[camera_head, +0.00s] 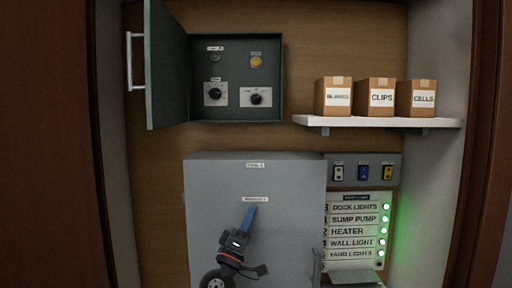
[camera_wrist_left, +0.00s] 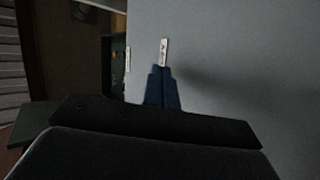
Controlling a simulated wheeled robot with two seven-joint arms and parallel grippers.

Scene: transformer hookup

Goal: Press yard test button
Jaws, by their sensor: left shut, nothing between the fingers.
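My left gripper (camera_head: 252,209) is shut and empty in front of the grey cabinet door (camera_head: 285,220), its blue fingertips pointing up just below a small white label (camera_head: 255,199). In the left wrist view the blue fingers (camera_wrist_left: 163,72) are together, just under a label (camera_wrist_left: 164,52); I cannot tell whether they touch the door. A yellow round button (camera_head: 257,62) sits at the upper right inside the open green box (camera_head: 237,112), well above my gripper. Its label is too small to read, so I cannot tell whether it is the yard test button. My right gripper is not in view.
The green box's door (camera_head: 166,65) stands open at left. Inside are two dark knobs (camera_head: 215,93) (camera_head: 257,98). Right of the grey cabinet is a board (camera_head: 345,220) with green lamps, including YARD LIGHTS. Three cartons stand on a white shelf (camera_head: 375,121).

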